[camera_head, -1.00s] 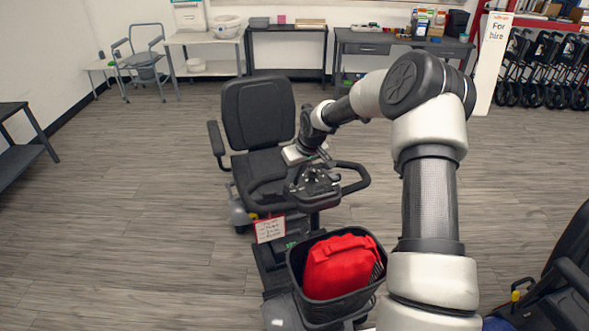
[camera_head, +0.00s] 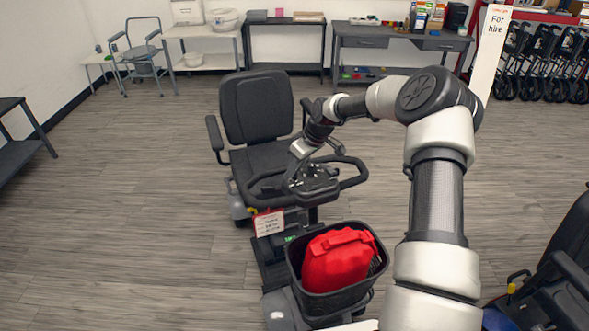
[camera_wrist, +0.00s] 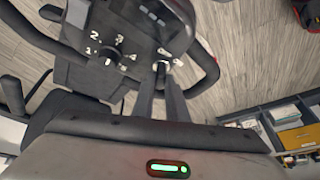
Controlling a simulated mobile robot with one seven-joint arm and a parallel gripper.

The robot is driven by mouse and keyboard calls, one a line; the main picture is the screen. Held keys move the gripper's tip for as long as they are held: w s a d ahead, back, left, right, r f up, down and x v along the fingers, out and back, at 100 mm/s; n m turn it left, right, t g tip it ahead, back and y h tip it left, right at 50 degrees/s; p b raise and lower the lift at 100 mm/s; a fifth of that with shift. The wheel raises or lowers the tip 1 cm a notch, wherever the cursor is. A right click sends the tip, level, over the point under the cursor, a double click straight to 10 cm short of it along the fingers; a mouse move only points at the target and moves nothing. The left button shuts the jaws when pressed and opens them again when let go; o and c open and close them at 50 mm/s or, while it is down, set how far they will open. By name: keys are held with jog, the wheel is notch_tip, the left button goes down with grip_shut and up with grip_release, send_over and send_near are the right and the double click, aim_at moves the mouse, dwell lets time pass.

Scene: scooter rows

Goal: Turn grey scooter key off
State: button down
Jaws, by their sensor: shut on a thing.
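The grey scooter (camera_head: 262,155) stands mid-floor with its black seat and looped handlebar. Its control panel (camera_head: 312,182) is under my gripper (camera_head: 300,172) in the head view. In the wrist view my gripper (camera_wrist: 161,72) reaches down to the dark panel (camera_wrist: 135,28), its two fingers close together. The fingertips are shut on the small key (camera_wrist: 162,65) at the panel's edge. Most of the key is hidden by the fingers, so I cannot tell which way it is turned. A numbered dial (camera_wrist: 112,54) sits to the left of the fingertips.
A black front basket (camera_head: 337,299) holds a red case (camera_head: 337,258). A white tag (camera_head: 269,222) hangs below the panel. The handlebar loop (camera_head: 350,172) curves close to my gripper. Another black seat (camera_head: 560,275) stands at lower right.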

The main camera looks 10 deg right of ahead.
jog(key=c, duration=1.8)
grip_release()
jog(key=shift+o, duration=0.2)
jog(key=v, duration=1.7)
jog(key=shift+r+b, duration=0.2)
jog(key=shift+b, duration=0.1)
jog(key=shift+s, duration=0.1)
